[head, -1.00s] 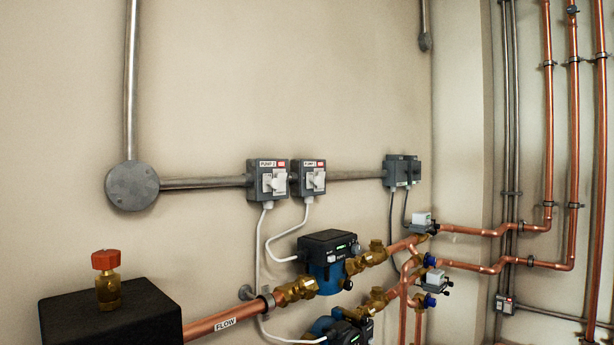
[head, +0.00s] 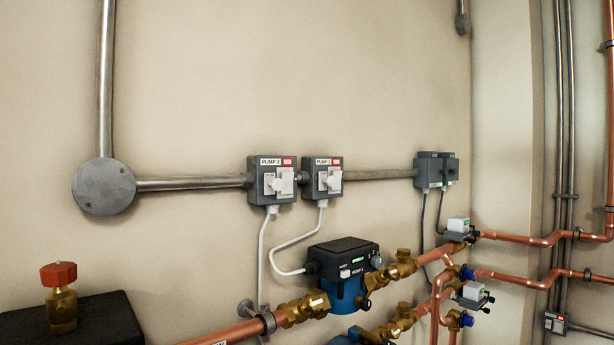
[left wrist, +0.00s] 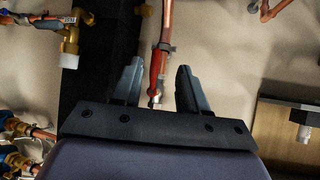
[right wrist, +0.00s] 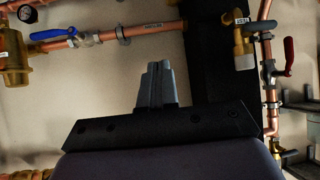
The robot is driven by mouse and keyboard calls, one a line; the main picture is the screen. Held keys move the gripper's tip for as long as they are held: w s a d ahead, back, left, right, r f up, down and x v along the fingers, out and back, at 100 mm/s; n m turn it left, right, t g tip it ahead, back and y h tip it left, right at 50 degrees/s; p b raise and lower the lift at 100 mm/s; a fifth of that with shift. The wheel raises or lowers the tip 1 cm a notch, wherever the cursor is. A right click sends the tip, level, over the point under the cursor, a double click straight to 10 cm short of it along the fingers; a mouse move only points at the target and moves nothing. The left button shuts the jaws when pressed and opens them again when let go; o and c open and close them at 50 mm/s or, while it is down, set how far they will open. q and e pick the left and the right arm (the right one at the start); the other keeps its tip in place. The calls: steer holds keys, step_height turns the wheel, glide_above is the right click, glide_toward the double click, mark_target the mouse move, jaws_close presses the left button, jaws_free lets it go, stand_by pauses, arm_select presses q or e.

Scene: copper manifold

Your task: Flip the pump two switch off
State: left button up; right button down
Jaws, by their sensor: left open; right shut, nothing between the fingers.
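The pump two switch box (head: 272,179) is a grey box on the wall in the head view, labelled PUMP 2 with a red tag. A white switch (head: 279,183) sits on its front. A similar box (head: 323,178) for another pump stands just to its right. I cannot read the switch's on or off marking. My left gripper (left wrist: 157,90) is open and empty in the left wrist view. My right gripper (right wrist: 157,82) is shut and empty in the right wrist view. Neither gripper shows in the head view, and neither wrist view shows the switch box.
A conduit runs along the wall to a round junction box (head: 104,186). Below the switches are a blue-bodied pump (head: 343,272), brass valves and copper pipes. A black box with a red-capped valve (head: 60,297) stands lower left.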

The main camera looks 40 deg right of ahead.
arm_select(q)
steer(key=shift+o, duration=0.3)
